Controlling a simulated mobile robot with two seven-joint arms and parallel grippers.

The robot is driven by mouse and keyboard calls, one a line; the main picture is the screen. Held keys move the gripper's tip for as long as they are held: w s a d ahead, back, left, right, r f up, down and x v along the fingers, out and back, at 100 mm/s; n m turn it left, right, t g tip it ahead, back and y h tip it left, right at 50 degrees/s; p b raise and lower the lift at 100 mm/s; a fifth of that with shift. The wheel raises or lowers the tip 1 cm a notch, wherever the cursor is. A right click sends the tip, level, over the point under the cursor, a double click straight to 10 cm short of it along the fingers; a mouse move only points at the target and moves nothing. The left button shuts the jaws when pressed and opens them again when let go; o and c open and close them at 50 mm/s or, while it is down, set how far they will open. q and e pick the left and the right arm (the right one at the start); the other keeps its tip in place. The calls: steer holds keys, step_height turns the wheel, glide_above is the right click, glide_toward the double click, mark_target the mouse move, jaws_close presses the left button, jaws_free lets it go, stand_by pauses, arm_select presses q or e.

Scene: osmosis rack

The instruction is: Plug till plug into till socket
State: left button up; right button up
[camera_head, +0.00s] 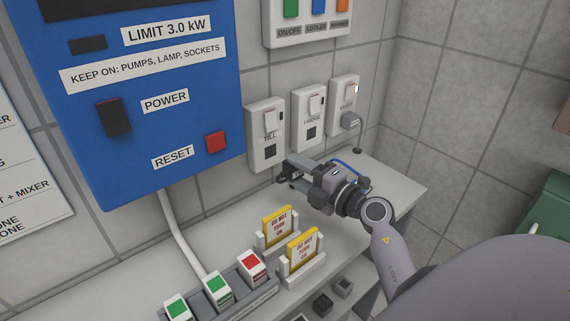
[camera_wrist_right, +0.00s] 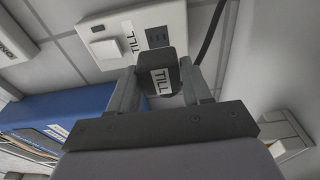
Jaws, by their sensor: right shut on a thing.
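The till socket (camera_head: 266,135) is a white wall plate with a switch and a dark square outlet, labelled TILL. It also shows in the right wrist view (camera_wrist_right: 172,17), with its outlet just beyond the plug. The till plug (camera_wrist_right: 160,76) is a black block with a white TILL label. My right gripper (camera_head: 285,174) is shut on it; its fingers (camera_wrist_right: 158,92) flank the plug in the wrist view. The plug is below and close to the socket plate; whether they touch is not clear. My left gripper is not in view.
The fridge socket (camera_head: 309,118) and a mixer socket (camera_head: 343,97) with a plug in it are to the right. A blue power panel (camera_head: 140,150) is at left. Yellow "do not turn on" cards (camera_head: 277,226) and a block tray (camera_head: 230,306) stand on the counter.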

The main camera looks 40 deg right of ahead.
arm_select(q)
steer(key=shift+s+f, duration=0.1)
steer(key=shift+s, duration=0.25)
arm_select(e)
steer(key=shift+s, duration=0.1)
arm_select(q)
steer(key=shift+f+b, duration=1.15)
arm_select(e)
steer(key=shift+w+a, duration=0.15)
steer(key=shift+w, duration=1.35)
steer(key=shift+w+a, duration=0.1)
steer(key=shift+w, duration=1.35)
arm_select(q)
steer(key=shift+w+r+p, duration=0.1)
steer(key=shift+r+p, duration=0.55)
arm_select(e)
steer(key=shift+r, duration=0.1)
arm_select(q)
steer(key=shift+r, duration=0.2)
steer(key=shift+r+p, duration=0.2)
steer(key=shift+p, duration=0.2)
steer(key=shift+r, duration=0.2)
arm_select(e)
steer(key=shift+w, duration=0.35)
